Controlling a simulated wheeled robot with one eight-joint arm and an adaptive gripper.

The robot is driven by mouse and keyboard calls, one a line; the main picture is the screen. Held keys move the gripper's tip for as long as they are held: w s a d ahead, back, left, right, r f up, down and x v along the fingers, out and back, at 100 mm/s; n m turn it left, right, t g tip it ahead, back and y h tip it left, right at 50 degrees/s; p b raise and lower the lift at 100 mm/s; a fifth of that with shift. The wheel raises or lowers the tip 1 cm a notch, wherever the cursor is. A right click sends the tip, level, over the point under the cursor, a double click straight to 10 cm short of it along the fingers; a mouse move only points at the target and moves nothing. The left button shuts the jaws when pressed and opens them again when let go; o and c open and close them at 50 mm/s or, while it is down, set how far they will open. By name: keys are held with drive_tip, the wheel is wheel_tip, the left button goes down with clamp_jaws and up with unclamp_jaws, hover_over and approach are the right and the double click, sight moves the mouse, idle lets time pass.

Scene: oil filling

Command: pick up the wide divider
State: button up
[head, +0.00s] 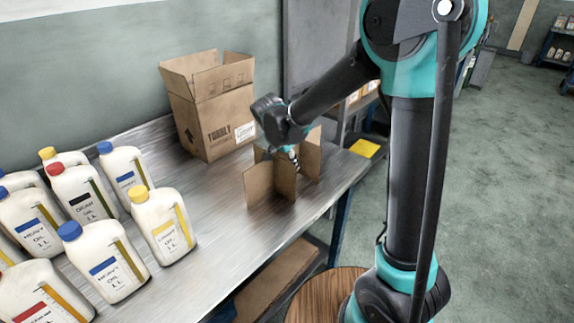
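Brown cardboard divider panels (259,187) stand upright on the metal table, crossing one another. I cannot tell which panel is the wide divider. My gripper (294,160) is above and among these panels, pointing down at the middle of them. Its fingers are small and partly hidden, so I cannot tell whether they are open or shut, or whether they touch the cardboard.
An open cardboard box (212,115) stands behind and left of the dividers. Several oil bottles (162,224) with coloured caps fill the left of the metal table (222,210). A yellow sheet (364,148) lies at the right end. A round wooden top (312,295) is below.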

drive_tip(key=shift+f, duration=0.1)
idle(0.3)
clamp_jaws()
idle(0.4)
